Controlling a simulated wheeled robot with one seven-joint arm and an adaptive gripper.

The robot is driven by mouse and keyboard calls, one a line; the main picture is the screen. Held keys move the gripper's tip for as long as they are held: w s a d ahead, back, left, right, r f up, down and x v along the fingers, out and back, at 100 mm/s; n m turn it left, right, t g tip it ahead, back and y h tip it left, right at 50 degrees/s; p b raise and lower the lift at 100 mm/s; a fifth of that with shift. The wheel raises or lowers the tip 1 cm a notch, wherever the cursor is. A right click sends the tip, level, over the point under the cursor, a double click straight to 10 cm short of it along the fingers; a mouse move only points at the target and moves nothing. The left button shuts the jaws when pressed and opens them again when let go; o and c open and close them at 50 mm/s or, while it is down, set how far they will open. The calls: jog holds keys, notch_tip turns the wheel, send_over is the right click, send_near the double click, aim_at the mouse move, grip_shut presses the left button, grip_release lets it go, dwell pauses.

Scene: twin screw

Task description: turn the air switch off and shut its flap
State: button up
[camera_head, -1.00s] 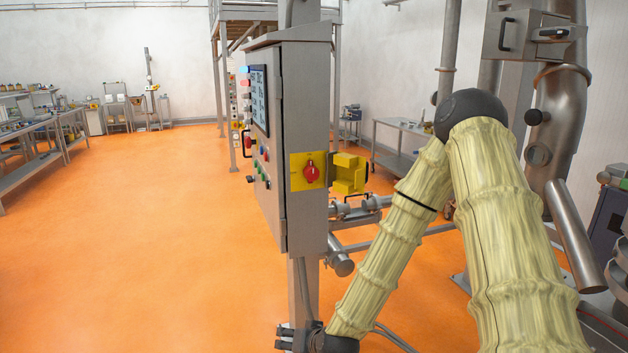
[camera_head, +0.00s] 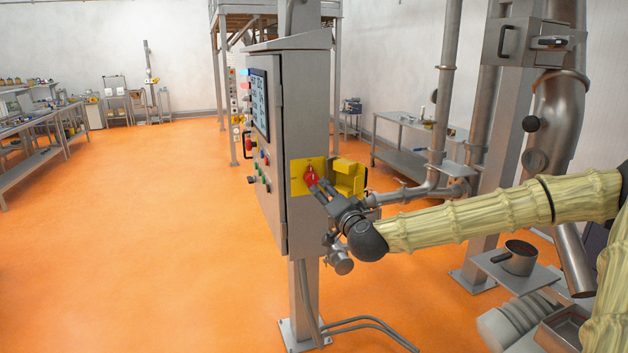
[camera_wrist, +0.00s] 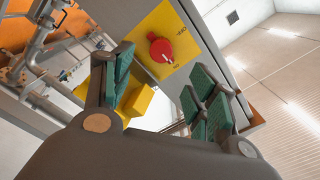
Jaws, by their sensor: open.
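The air switch is a red rotary knob (camera_wrist: 161,51) on a yellow plate (camera_wrist: 178,36), on the side of the grey control cabinet. In the head view the knob (camera_head: 311,176) is partly covered by my gripper (camera_head: 318,184). The yellow flap (camera_head: 347,177) stands swung open to the right of the plate; it also shows in the wrist view (camera_wrist: 136,104). My gripper (camera_wrist: 168,88) is open, its green-padded fingers pointing at the knob from either side. The knob lies between and beyond the fingertips; I cannot tell whether they touch it.
The control cabinet (camera_head: 306,130) stands on a post, with buttons and a screen on its left face. Pipes (camera_head: 405,193) run behind the flap. A small shelf with a pot (camera_head: 519,258) is at right. Open orange floor lies at left.

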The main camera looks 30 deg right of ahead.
aim_at(313, 181)
jog(key=shift+p+x, duration=2)
jog(key=shift+x, duration=3.4)
jog(key=shift+d+r, duration=0.1)
jog(key=shift+d, duration=0.05)
jog(key=c, duration=1)
jog(key=shift+c, duration=0.2)
